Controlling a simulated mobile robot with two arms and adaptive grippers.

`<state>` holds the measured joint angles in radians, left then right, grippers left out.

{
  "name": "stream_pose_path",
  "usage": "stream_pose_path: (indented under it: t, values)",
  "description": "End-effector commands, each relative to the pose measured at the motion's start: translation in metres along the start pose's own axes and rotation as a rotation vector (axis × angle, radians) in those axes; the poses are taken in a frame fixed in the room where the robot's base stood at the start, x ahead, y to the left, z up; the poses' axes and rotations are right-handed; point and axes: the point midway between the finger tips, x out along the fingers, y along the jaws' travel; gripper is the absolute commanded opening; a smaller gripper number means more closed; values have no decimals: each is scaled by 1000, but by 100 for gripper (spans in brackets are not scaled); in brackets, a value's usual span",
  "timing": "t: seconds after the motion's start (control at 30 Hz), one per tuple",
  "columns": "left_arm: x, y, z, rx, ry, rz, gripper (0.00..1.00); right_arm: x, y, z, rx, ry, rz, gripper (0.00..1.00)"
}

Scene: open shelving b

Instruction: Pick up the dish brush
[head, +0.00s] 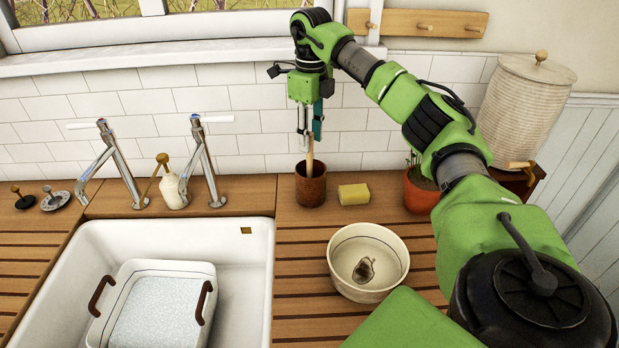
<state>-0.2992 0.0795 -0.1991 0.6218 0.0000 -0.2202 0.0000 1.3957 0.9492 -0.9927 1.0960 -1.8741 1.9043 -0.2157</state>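A wooden handle (310,160), which looks like the dish brush's, stands nearly upright in a brown cup (311,190) on the counter by the tiled wall. The brush's lower part is hidden inside the cup. My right gripper (310,139) points straight down above the cup, with its fingertips at the upper end of the handle. A narrow gap shows between the fingers, and the handle lines up with it. I cannot tell whether the fingers touch the handle. My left gripper is not in view.
A yellow sponge (354,194) lies right of the cup, and a terracotta pot (420,192) stands farther right. A cream bowl (342,285) with a small object in it sits in front. The white sink (255,262) with a tub is left, below two taps (206,165).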

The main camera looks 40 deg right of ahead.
Motion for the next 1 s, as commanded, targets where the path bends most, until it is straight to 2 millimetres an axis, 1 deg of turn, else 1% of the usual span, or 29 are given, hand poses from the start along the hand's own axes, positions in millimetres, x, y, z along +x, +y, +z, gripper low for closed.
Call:
stream_pose_path:
  t: [0.1, 0.27, 0.37, 0.47, 0.5, 0.6, 0.73, 0.9, 0.93, 0.97, 1.0]
  values:
    - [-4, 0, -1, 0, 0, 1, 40, 16, 0, 0, 0, 2, 1, 32]
    - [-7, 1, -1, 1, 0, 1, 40, 26, 0, 0, -1, 0, 1, 32]
    - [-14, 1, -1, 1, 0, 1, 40, 36, 0, 1, 0, 3, 1, 32]
    - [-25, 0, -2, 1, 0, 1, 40, 50, 0, 2, 0, 5, 2, 32]
    - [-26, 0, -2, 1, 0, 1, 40, 57, 0, 3, 0, 4, 1, 32]
    - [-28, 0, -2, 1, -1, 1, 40, 70, -1, 3, 0, 3, 1, 32]
    - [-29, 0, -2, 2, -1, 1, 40, 77, -1, 4, 0, -1, 0, 32]
    - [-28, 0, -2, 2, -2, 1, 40, 77, -1, 4, 0, -1, 0, 32]
    - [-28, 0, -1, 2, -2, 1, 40, 77, -1, 4, 0, -1, 0, 27]
    - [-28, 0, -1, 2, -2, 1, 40, 77, -1, 4, 0, -1, 0, 19]
    - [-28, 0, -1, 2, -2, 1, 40, 77, -1, 4, 0, -1, 0, 9]
